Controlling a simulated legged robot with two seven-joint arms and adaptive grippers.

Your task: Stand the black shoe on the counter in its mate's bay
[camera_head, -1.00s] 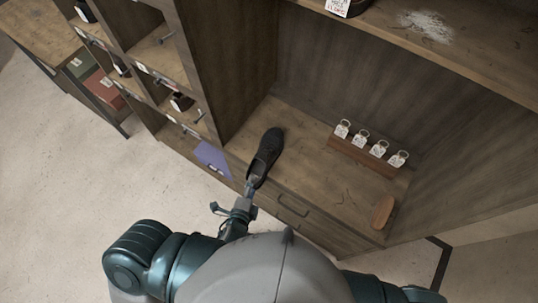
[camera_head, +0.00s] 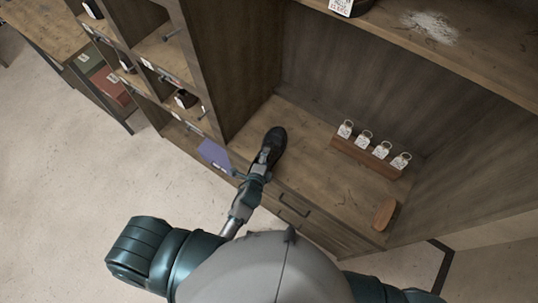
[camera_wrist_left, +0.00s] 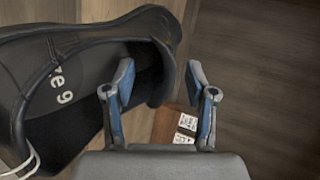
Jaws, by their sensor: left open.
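The black shoe (camera_head: 277,140) lies on the wooden counter (camera_head: 310,150), its toe toward the back. My left gripper (camera_head: 262,164) is at its near end and covers part of it. In the left wrist view the shoe's open collar (camera_wrist_left: 60,45) fills the left side, with white lettering inside. There the left gripper (camera_wrist_left: 160,92) is open, with one finger over the opening and the other beyond the collar's edge. I cannot tell whether they touch the shoe. Dark items, perhaps shoes, sit in the bays (camera_head: 165,50) at the left; the mate is not clear.
A wooden block with several white ring tags (camera_head: 367,155) stands at the counter's back right. A brown oval piece (camera_head: 384,215) lies near the front right. A purple sheet (camera_head: 213,154) is by the cabinet's left front. An upright panel divides the counter from the bays.

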